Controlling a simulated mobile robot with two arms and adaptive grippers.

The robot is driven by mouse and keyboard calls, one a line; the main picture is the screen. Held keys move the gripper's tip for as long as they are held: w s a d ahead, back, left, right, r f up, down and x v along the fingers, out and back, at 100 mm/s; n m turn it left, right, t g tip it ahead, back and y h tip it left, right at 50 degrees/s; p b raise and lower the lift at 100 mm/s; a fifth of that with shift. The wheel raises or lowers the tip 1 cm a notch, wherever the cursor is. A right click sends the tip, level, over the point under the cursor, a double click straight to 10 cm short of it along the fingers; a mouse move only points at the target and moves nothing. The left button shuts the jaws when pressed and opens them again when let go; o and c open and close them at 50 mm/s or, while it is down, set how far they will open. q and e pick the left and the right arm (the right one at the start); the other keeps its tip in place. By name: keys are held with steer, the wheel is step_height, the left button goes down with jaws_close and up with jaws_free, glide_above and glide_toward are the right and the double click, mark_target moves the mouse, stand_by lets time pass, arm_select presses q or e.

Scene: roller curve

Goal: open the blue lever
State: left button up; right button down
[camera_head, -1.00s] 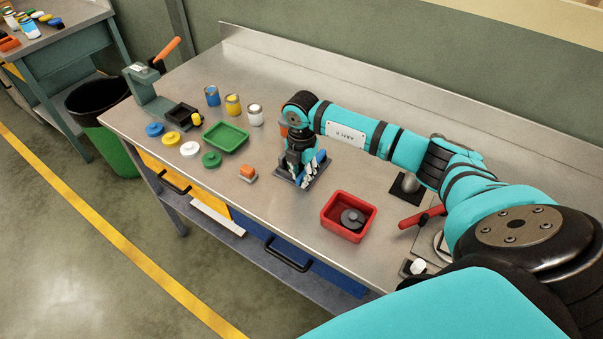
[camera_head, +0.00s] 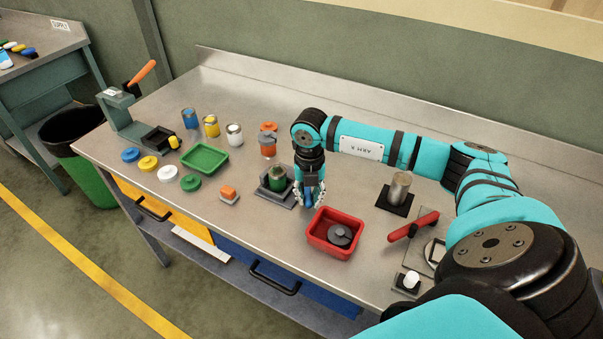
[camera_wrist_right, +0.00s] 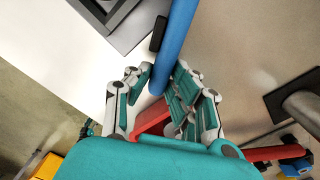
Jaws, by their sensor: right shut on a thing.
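The blue lever (camera_wrist_right: 177,42) runs between the fingers of my right gripper (camera_wrist_right: 161,74) in the wrist view. The gripper is shut on it. In the head view my right gripper (camera_head: 308,192) points down beside the grey fixture (camera_head: 270,199), on its right, with a bit of blue showing between its fingers. The fixture holds a green can (camera_head: 278,180). The gripper hides most of the lever in the head view, and its joint to the fixture is not clear. My left gripper is not in view.
A red tray (camera_head: 318,246) with a dark round part stands just in front of the right gripper. A red-handled device (camera_head: 412,226) and a metal cylinder (camera_head: 399,188) stand to the right. A green tray (camera_head: 205,160), cans and coloured lids lie to the left.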

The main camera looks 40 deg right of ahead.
steer(key=shift+s+d+n, duration=0.1)
steer(key=shift+d+n, duration=0.2)
steer(key=shift+r, duration=0.1)
steer(key=c, duration=1.2)
jaws_free()
steer(key=shift+s, duration=0.1)
step_height(320, 180, up, 12)
